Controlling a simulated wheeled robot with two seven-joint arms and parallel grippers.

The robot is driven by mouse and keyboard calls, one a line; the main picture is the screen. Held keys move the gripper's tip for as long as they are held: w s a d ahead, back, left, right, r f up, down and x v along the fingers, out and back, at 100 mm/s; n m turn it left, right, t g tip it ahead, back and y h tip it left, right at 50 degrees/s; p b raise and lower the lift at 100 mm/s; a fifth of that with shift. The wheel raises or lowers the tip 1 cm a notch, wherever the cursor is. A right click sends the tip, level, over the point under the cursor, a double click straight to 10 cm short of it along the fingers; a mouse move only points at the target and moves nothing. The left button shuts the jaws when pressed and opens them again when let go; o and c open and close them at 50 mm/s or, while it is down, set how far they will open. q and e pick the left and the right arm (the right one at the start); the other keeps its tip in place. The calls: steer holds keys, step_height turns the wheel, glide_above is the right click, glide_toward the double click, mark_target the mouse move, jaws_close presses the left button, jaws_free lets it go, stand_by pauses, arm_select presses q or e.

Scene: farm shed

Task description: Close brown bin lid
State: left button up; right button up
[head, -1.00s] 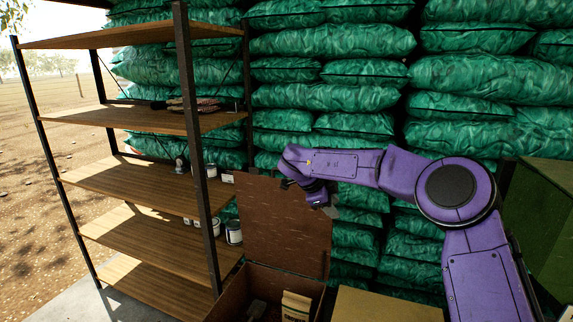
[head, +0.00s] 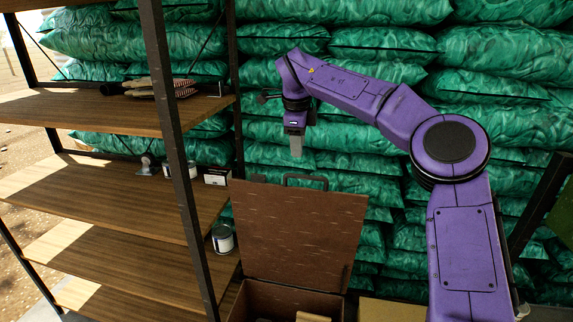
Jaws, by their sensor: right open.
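The brown bin (head: 292,299) stands at the bottom middle of the head view, cut off by the lower edge. Its brown lid (head: 297,232) is raised, nearly upright, with a dark handle (head: 305,181) on its top edge. My right gripper (head: 296,150) points down above the lid's top edge, with a gap between them in the picture. It is open and holds nothing. My left gripper is not in view.
A wood and metal shelf (head: 110,188) stands close on the left, with a white can (head: 222,238) on it. Green sacks (head: 385,120) are stacked behind the bin. A tan box top (head: 392,309) lies right of the bin.

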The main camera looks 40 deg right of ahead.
mark_target(304, 178)
steer(key=s+f, duration=0.1)
steer(key=f, duration=0.1)
steer(key=s+d+f, duration=0.1)
steer(key=f, duration=0.1)
steer(key=s+d+f+p, duration=0.1)
steer(key=f, duration=0.1)
steer(key=shift+d+f, duration=0.1)
steer(key=shift+f, duration=0.15)
steer(key=w+f, duration=0.3)
steer(key=shift+w, duration=0.1)
steer(key=shift+s+r, duration=0.25)
steer(key=shift+s, duration=0.15)
steer(key=shift+c, duration=0.3)
steer(key=shift+s+r, duration=0.15)
steer(key=shift+s, duration=0.15)
steer(key=c, duration=0.5)
jaws_close()
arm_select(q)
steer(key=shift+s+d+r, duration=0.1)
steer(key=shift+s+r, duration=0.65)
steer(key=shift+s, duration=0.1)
